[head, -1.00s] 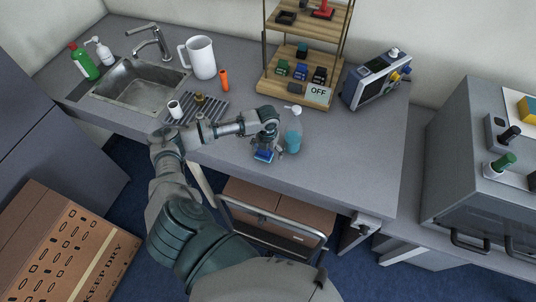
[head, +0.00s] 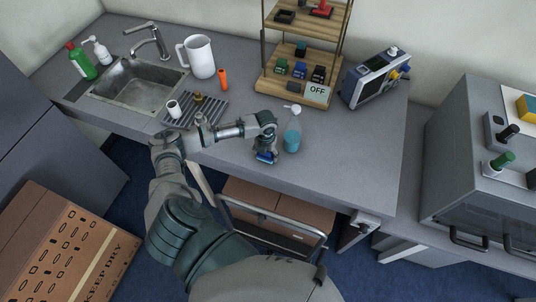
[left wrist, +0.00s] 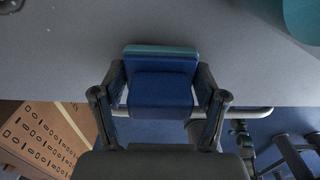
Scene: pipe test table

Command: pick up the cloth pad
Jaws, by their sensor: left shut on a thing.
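The cloth pad (head: 265,157) is small and blue, near the front edge of the grey counter. In the left wrist view the pad (left wrist: 162,88) shows a dark blue body and a teal top strip. My left gripper (head: 266,153) is shut on the pad, and in the left wrist view its two fingers (left wrist: 162,95) press its left and right sides. Whether the pad still touches the counter is hard to tell. My right gripper is not in view.
A spray bottle with blue liquid (head: 292,132) stands just right of my left gripper. A wooden shelf (head: 290,90) with an OFF sign stands behind. A drain rack (head: 196,110) and sink (head: 138,86) lie left. The counter (head: 345,160) is clear to the right.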

